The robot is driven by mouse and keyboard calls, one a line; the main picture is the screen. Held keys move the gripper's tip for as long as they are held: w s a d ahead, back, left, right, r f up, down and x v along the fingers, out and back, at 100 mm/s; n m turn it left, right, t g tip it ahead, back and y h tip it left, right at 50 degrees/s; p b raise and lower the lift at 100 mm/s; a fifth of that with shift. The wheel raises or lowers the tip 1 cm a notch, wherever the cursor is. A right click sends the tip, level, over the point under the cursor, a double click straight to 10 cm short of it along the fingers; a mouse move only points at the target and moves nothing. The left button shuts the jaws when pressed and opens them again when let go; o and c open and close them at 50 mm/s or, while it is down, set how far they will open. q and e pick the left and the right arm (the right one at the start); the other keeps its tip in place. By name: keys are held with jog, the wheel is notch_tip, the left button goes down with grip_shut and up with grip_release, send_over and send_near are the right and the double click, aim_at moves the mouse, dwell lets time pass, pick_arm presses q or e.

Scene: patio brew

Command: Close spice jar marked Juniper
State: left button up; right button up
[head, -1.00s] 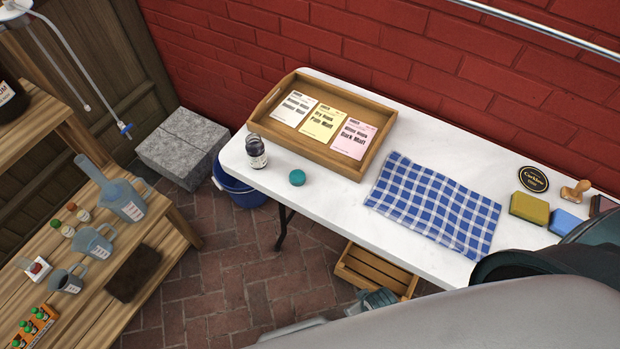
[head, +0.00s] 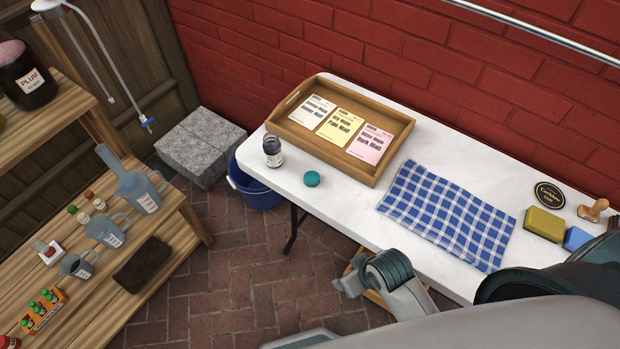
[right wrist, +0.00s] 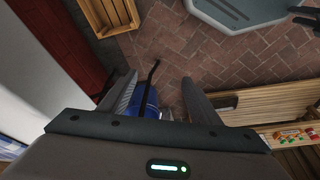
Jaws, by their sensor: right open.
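The spice jar (head: 272,152), small glass with dark contents and a pale label too small to read, stands upright and uncapped near the left end of the white table (head: 345,200). A round teal lid (head: 312,179) lies on the table just right of and nearer than the jar, apart from it. My right gripper is open and empty in the right wrist view (right wrist: 158,88), pointing down toward the floor. In the head view my right arm reaches in at the lower right, below the table's front edge, away from jar and lid. My left gripper is not in view.
A wooden tray (head: 284,108) with three seed packets sits behind the jar. A checked cloth (head: 447,213) lies to the right, then sponges and a stamp. A blue bucket (head: 252,190) stands beside the table's left end. A wooden shelf (head: 185,222) is at left.

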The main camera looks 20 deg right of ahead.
jog(key=w+a+r+n+g+y, duration=0.1)
jog(key=w+a+r+n+y, duration=0.2)
jog(key=w+a+r+n, duration=1.25)
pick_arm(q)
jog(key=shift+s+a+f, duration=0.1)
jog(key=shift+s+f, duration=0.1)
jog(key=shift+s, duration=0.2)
pick_arm(e)
jog(key=w+d+r+n+h, duration=0.2)
jog(key=w+d+r+n, duration=0.1)
jog(key=r, duration=0.4)
jog(key=w+d+r+n+g+h, duration=0.1)
jog(key=w+d+r+n+h, duration=0.2)
jog(key=d+r, duration=0.4)
jog(key=shift+w+n+g, duration=0.3)
jog(key=shift+w+n, duration=0.15)
jog(key=shift+w, duration=0.45)
